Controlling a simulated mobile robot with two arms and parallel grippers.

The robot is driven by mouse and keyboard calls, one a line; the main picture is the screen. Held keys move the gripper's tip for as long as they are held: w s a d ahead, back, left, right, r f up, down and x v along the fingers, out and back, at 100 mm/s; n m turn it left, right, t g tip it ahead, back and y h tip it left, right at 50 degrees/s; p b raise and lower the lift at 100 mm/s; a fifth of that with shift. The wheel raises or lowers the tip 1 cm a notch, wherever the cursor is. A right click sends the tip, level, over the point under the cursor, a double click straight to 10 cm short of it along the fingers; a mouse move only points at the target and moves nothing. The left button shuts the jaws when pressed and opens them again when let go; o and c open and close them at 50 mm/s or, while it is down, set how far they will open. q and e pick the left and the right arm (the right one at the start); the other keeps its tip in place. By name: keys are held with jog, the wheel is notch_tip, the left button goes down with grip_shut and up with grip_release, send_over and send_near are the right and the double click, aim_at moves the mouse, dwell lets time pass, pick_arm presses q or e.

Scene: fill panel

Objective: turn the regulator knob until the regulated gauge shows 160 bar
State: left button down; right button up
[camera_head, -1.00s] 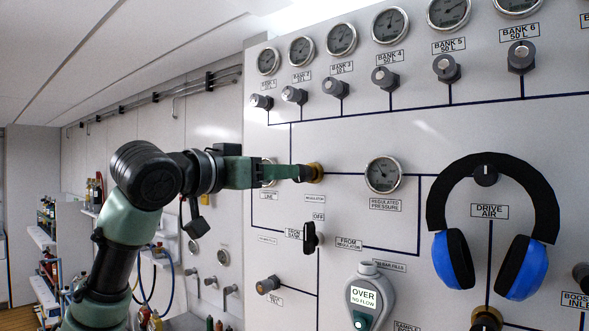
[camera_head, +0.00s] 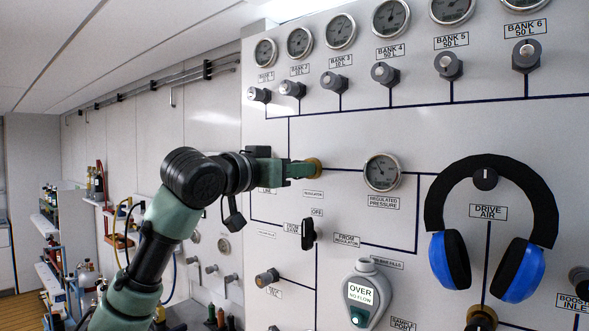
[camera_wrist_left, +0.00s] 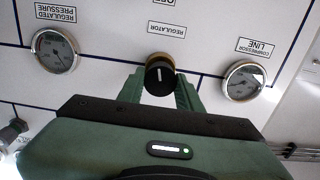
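The regulator knob (camera_wrist_left: 159,77) is black with a white mark and a brass-coloured collar; the mark runs up and down in the left wrist view. In the head view its brass collar (camera_head: 316,167) shows past my fingers. My left gripper (camera_wrist_left: 160,88) has one green finger on each side of the knob and looks open, with at most a narrow gap. Contact is hard to judge. The regulated pressure gauge (camera_head: 382,172) is right of the knob; it also shows in the left wrist view (camera_wrist_left: 55,50). Its figures are too small to read. My right gripper is out of view.
The compressor line gauge (camera_wrist_left: 243,81) is on the knob's other side. A black selector handle (camera_head: 308,234) is below the knob. Blue and black ear defenders (camera_head: 490,230) hang at right. An analyser (camera_head: 363,292) reads "OVER, NO FLOW". Bank valves (camera_head: 380,73) line the top.

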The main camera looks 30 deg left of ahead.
pick_arm(q)
jog(key=shift+m+p, duration=0.4)
jog(key=shift+m, duration=0.3)
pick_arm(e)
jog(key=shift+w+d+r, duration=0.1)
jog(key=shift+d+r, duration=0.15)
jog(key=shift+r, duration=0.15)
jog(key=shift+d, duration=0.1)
pick_arm(q)
jog(key=c, duration=1)
grip_release()
jog(key=shift+s, duration=0.1)
